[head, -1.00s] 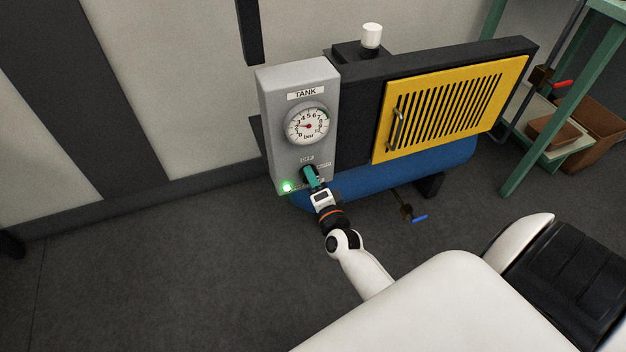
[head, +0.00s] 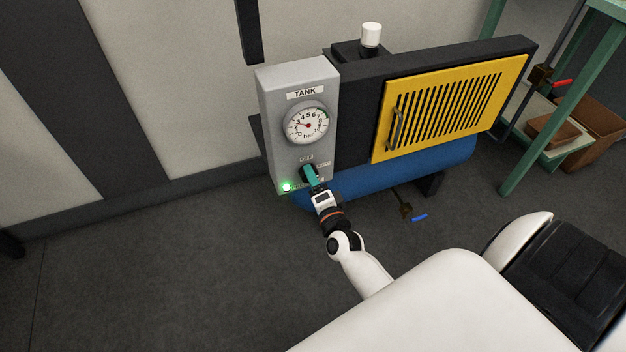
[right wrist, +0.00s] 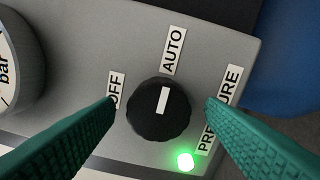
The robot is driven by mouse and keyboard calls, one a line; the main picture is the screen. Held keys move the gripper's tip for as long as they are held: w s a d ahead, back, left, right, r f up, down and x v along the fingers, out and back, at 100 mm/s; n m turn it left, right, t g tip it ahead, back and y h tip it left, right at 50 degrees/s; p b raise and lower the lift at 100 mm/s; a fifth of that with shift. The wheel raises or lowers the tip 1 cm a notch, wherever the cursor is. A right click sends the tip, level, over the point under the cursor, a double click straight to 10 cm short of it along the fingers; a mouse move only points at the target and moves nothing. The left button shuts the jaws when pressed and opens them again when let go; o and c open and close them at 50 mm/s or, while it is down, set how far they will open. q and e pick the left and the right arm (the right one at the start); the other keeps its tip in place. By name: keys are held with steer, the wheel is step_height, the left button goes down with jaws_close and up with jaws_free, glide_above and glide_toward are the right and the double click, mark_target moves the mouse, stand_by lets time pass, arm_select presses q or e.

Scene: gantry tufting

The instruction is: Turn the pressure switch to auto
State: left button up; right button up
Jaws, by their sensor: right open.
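The pressure switch is a round black knob (right wrist: 158,110) with a white pointer mark, on the grey TANK panel (head: 270,110). In the right wrist view the mark points up, at the AUTO label (right wrist: 173,50). The OFF label (right wrist: 116,90) is to its left. My right gripper (head: 311,178) is at the panel's lower part and hides most of the knob in the head view. In the right wrist view its teal fingers (right wrist: 160,108) are open on both sides of the knob, with gaps showing. My left gripper is out of view.
A green lamp (head: 287,187) glows beside the knob. A round gauge (head: 308,124) sits above it. A yellow vented cover (head: 450,105) with a handle and a blue tank (head: 400,172) are to the right. Open floor (head: 150,270) lies at the left.

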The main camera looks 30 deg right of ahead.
steer(key=p+v, duration=0.1)
steer(key=v, duration=1)
steer(key=shift+s+p, duration=0.2)
steer(key=shift+p, duration=0.15)
